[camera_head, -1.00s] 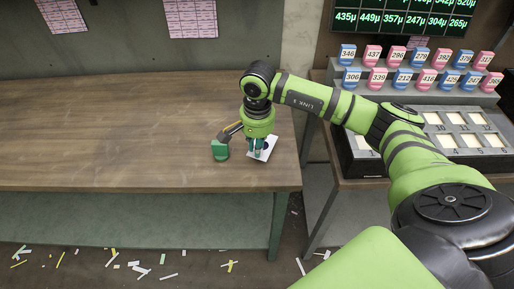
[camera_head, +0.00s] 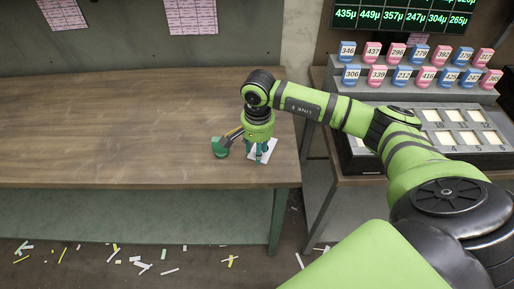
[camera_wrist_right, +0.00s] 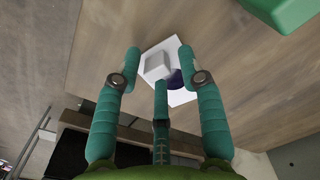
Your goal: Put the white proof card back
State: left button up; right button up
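The white proof card (camera_head: 271,146) lies flat near the right end of the wooden table. In the right wrist view the card (camera_wrist_right: 178,97) carries a pale raised block (camera_wrist_right: 157,66) and a dark purple patch (camera_wrist_right: 175,79). My right gripper (camera_head: 262,155) points down just over the card and hides part of it. In the wrist view its green fingers (camera_wrist_right: 160,62) are spread, with gaps on both sides of the block, so it is open and empty. My left gripper is not in view.
A green object (camera_head: 220,149) stands on the wooden table (camera_head: 110,130) just left of my right gripper. A slotted tray (camera_head: 470,155) with numbered cells and rows of blue and pink numbered tags (camera_head: 402,73) are on the right bench. The table's left is clear.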

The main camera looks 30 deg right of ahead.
notch_tip(320, 180, up, 12)
jog(key=b, duration=0.3)
jog(key=shift+r, duration=0.15)
jog(key=shift+s, duration=0.1)
dwell(1.3)
